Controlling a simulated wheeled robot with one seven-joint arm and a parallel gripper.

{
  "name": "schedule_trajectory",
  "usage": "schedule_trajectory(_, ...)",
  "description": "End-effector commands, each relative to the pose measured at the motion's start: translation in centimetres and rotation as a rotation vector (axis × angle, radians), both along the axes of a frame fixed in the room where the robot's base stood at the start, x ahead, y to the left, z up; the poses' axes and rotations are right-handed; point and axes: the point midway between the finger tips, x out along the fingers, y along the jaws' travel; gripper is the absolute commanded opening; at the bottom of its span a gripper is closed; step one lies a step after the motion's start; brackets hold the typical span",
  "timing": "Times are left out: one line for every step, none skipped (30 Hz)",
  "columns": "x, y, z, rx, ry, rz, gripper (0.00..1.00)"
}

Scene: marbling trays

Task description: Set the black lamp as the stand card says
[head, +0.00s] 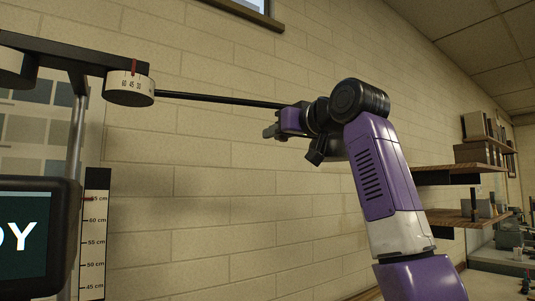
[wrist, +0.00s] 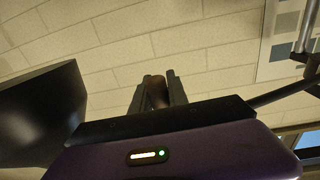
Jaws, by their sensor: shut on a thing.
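The lamp's thin black arm (head: 215,99) runs right from a white dial (head: 130,91) to my gripper (head: 269,131). A dark curved part behind my wrist (head: 336,148) looks like the lamp's shade, mostly hidden. In the wrist view, my gripper (wrist: 157,92) is shut on a brown grip (wrist: 158,91) between its dark fingers. A large black shape, likely the shade (wrist: 45,108), fills the left there, and the rod (wrist: 285,92) leaves at right. The dial reads 60, 45, 30; a red mark (head: 134,67) stands above it, near 45. No card text is readable.
A height scale (head: 94,235) marked 45 to 65 cm stands at the left by a metal post (head: 76,140). A dark screen (head: 35,240) ending in "DY" is at lower left. Wooden shelves (head: 450,175) are at right. A brick wall lies behind.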

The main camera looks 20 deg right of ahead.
Motion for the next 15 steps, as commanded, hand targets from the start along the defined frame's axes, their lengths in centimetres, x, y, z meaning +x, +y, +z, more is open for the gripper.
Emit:
schedule_trajectory(-0.9,-0.1,-0.5,-0.003,-0.006,-0.023,0.00)
schedule_trajectory(-1.4,-0.1,-0.5,-0.002,-0.004,-0.039,0.00)
schedule_trajectory(-2.0,-0.2,-0.5,-0.002,-0.005,-0.059,0.00)
schedule_trajectory(-2.5,-0.2,-0.5,-0.002,-0.004,-0.073,0.00)
schedule_trajectory(-3.0,-0.3,-0.4,-0.002,-0.005,-0.088,0.00)
schedule_trajectory(-3.6,-0.3,-0.4,-0.002,-0.004,-0.106,0.00)
schedule_trajectory(-4.0,-0.3,-0.3,-0.002,-0.005,-0.121,0.00)
schedule_trajectory(-4.4,-0.3,-0.4,-0.001,-0.003,-0.134,0.00)
schedule_trajectory(-5.0,-0.3,-0.3,-0.001,-0.003,-0.151,0.00)
schedule_trajectory(-5.4,-0.3,-0.3,0.000,-0.003,-0.164,0.00)
schedule_trajectory(-5.8,-0.3,-0.3,0.000,-0.003,-0.176,0.00)
schedule_trajectory(-6.3,-0.3,-0.2,-0.001,-0.003,-0.191,0.00)
schedule_trajectory(-6.7,-0.2,-0.2,-0.001,-0.003,-0.201,0.00)
schedule_trajectory(-6.9,-0.2,-0.2,0.000,-0.001,-0.211,0.00)
schedule_trajectory(-7.3,-0.2,-0.2,0.000,-0.001,-0.223,0.00)
